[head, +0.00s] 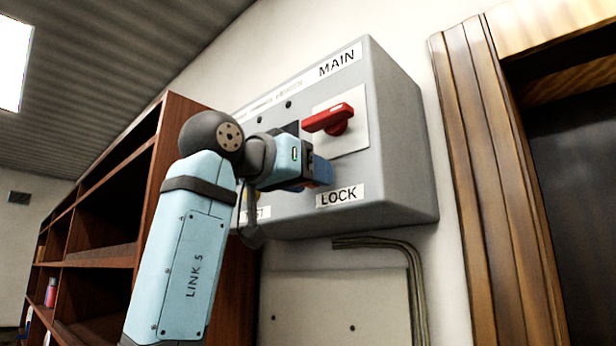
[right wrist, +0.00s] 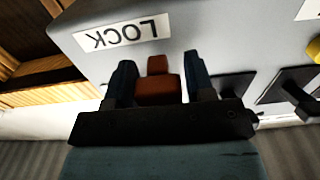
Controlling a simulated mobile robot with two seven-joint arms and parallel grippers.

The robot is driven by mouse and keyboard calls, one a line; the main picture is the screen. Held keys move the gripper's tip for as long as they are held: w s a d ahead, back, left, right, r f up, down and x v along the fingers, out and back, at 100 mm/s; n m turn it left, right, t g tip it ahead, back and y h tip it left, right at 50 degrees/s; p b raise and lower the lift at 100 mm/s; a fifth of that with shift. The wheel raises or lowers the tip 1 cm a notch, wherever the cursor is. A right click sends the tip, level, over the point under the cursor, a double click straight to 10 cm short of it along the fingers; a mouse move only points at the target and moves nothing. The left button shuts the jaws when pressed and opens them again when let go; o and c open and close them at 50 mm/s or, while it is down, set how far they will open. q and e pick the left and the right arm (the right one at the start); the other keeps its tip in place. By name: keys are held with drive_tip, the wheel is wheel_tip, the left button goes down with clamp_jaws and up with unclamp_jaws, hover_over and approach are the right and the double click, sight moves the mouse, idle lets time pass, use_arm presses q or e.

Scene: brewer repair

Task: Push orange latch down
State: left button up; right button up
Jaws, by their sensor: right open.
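The orange latch (right wrist: 158,85) sits on the front of the grey MAIN box (head: 395,150), beside the LOCK label (head: 339,195). In the right wrist view the LOCK label (right wrist: 124,34) appears upside down. My right gripper (right wrist: 158,72) is open, with one dark finger on each side of the latch. I cannot tell whether either finger touches it. In the head view my right gripper (head: 318,172) is at the box front, just above the LOCK label, and mostly hides the latch. My left gripper is not in view.
A red rotary handle (head: 333,118) on a white plate sticks out just above my right gripper. A yellow part (right wrist: 314,48) lies at the right edge of the wrist view. A brown shelf (head: 105,215) stands left and a wooden door frame (head: 495,170) right.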

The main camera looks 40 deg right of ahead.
drive_tip(key=s+a+b, duration=0.1)
drive_tip(key=a+b, duration=0.2)
drive_tip(key=a, duration=1)
drive_tip(key=shift+a, duration=0.35)
